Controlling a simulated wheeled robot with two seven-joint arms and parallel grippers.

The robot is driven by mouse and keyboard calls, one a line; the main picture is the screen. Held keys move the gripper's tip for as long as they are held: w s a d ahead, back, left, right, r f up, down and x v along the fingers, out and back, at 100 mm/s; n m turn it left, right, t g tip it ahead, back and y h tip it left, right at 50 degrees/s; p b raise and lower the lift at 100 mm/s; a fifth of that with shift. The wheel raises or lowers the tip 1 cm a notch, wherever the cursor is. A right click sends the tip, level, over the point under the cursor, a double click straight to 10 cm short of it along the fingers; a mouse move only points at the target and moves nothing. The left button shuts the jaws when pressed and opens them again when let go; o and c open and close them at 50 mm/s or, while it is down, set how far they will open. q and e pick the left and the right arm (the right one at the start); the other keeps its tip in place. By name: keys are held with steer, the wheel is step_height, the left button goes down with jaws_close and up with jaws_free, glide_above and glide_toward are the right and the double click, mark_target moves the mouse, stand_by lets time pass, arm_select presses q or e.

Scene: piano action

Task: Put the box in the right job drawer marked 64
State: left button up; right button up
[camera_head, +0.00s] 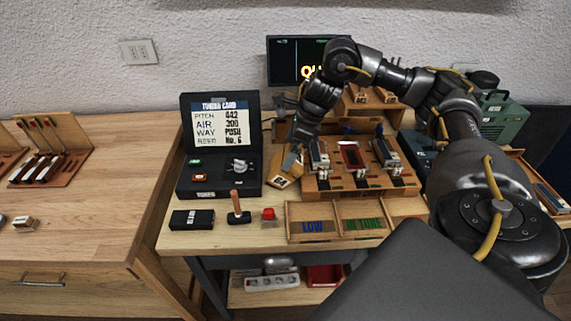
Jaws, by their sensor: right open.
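My right gripper (293,160) reaches in from the right and points down, open, just above a tilted wooden piece (281,183) with a pale label. The label's number is too small to read surely, and whether the gripper touches the piece cannot be told. At the back, two small pale labels sit on wooden drawer fronts, a left one (361,98) and a right one (389,96), partly behind my right arm. Which thing is the box is not clear. My left gripper is not in view.
A wooden rack (333,183) with several small modules stands right of the gripper. A black tuning case (217,180) stands open at left. A red button (268,214) is near the front.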

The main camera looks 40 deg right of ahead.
mark_target(283, 160)
steer(key=shift+w+a+f, duration=0.15)
steer(key=shift+w+f, duration=0.05)
steer(key=shift+f, duration=0.2)
steer(key=shift+s+a+f, duration=0.1)
steer(key=shift+s+f, duration=0.05)
steer(key=shift+f, duration=0.2)
steer(key=p+x, duration=0.1)
steer(key=x, duration=0.3)
steer(key=shift+f, duration=0.35)
steer(key=c, duration=0.9)
steer(key=shift+r, duration=0.1)
steer(key=shift+r, duration=0.5)
steer(key=s+a+r, duration=0.2)
steer(key=a+r, duration=0.2)
steer(key=s+a+r, duration=0.3)
steer(key=r, duration=0.1)
steer(key=s+a+r, duration=0.2)
steer(key=a+r, duration=0.1)
steer(key=a, duration=0.1)
steer(key=shift+s+a+r, duration=0.35)
steer(key=shift+s+r, duration=0.05)
